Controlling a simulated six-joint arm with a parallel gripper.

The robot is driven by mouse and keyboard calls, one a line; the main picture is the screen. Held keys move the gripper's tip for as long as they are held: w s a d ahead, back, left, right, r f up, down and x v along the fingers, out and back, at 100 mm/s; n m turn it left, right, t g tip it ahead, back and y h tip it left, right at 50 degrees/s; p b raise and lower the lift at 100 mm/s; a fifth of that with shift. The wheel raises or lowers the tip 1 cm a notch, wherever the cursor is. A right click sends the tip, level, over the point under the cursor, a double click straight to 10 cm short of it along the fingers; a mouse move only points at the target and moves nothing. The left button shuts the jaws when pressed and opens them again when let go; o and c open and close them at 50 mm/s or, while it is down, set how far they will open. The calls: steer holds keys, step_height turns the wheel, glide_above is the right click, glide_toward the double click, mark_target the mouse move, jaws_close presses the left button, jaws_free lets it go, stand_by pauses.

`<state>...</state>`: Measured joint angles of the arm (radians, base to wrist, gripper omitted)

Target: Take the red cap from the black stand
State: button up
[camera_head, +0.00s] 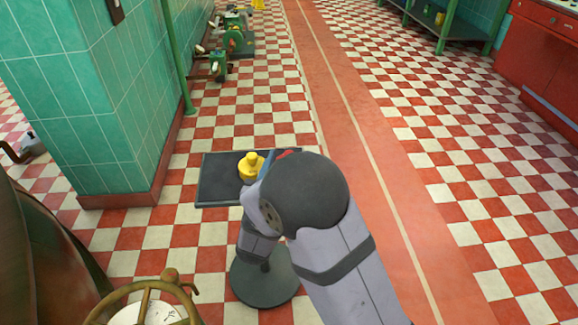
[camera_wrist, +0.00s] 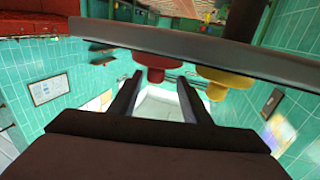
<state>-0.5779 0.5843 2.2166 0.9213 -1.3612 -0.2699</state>
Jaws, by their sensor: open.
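The black stand (camera_head: 215,183) has a flat square top on a post with a round base. The red cap (camera_head: 284,154) mostly hides behind my arm in the head view. The wrist view is upside down: the stand top (camera_wrist: 250,58) runs edge-on across it, with the red cap (camera_wrist: 158,62) resting on it. My gripper (camera_wrist: 160,80) is open and empty, its two fingers pointing at the red cap, roughly one to each side in the picture. Whether the cap lies between the fingertips, I cannot tell. In the head view the fingers are largely hidden by my wrist.
A yellow cap (camera_head: 250,167) stands on the same top, left of the red one; in the wrist view this yellow cap (camera_wrist: 222,78) is close to the right finger. A green tiled pillar (camera_head: 85,100) rises at left. A brass wheel (camera_head: 150,300) is at lower left.

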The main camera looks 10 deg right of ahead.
steer(key=shift+d+f+b+x, duration=0.15)
steer(key=shift+b+x, duration=0.15)
steer(key=shift+x, duration=0.8)
steer(key=shift+d+b+x, duration=0.1)
steer(key=shift+b+x, duration=0.2)
steer(key=shift+x, duration=0.75)
steer(key=shift+d+f+b+x, duration=0.15)
steer(key=shift+b+x, duration=0.15)
steer(key=shift+x, duration=0.8)
steer(key=shift+w+d+r, duration=0.1)
steer(key=shift+w, duration=0.15)
jaws_close()
